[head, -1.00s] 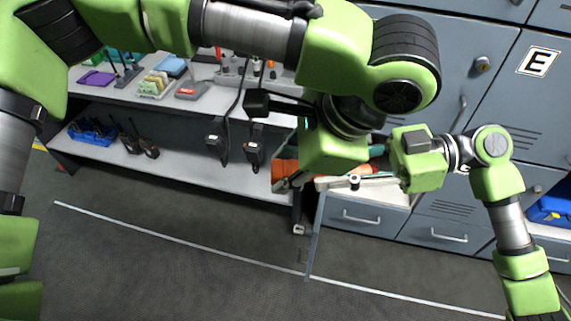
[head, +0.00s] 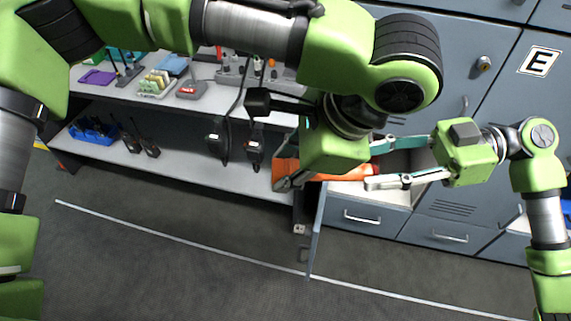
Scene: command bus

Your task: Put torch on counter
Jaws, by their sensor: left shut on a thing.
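An orange torch (head: 345,172) is held level in the middle of the head view. My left gripper (head: 288,178) is shut on it, and the wrist hides part of the torch. My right gripper (head: 373,166) is open to the right, its two fingers spread above and below the torch's right end. I cannot tell whether they touch it. The grey counter (head: 205,100) runs along the upper left, and the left arm covers part of it.
On the counter stand a purple item (head: 97,77), a tray of cards (head: 157,83) and a grey-red device (head: 191,89). A lower shelf (head: 190,167) holds a blue bin (head: 90,131) and several radios. Grey lockers (head: 440,70) stand at the right, and the floor in front is clear.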

